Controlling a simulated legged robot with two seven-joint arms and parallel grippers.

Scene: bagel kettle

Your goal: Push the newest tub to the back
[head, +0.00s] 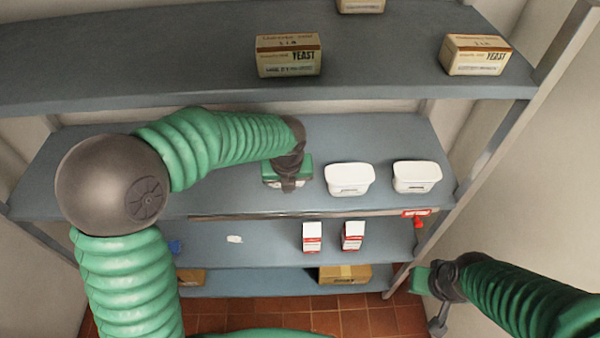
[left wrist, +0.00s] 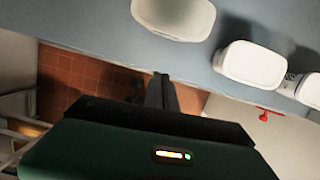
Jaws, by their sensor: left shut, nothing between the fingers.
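Two white tubs, a middle one (head: 348,180) and a right one (head: 416,178), stand apart near the front edge of the middle shelf in the head view. The left wrist view shows white tubs too: one at the top (left wrist: 175,14), one at centre right (left wrist: 250,66) and part of another at the right edge (left wrist: 311,92). I cannot tell which is newest. My left gripper (head: 288,185) is over the shelf, left of the middle tub, and hides what is under it. Its fingers (left wrist: 161,92) are shut and empty. My right gripper (head: 437,318) hangs low at right; its jaws are unclear.
The upper shelf (head: 150,85) carries yeast boxes (head: 289,56) (head: 474,55). The lower shelf holds two red-and-white cartons (head: 312,238) (head: 352,236). A red tag (head: 416,213) hangs on the middle shelf's front edge near the right post (head: 490,150). The middle shelf (head: 375,140) is bare behind the two visible tubs.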

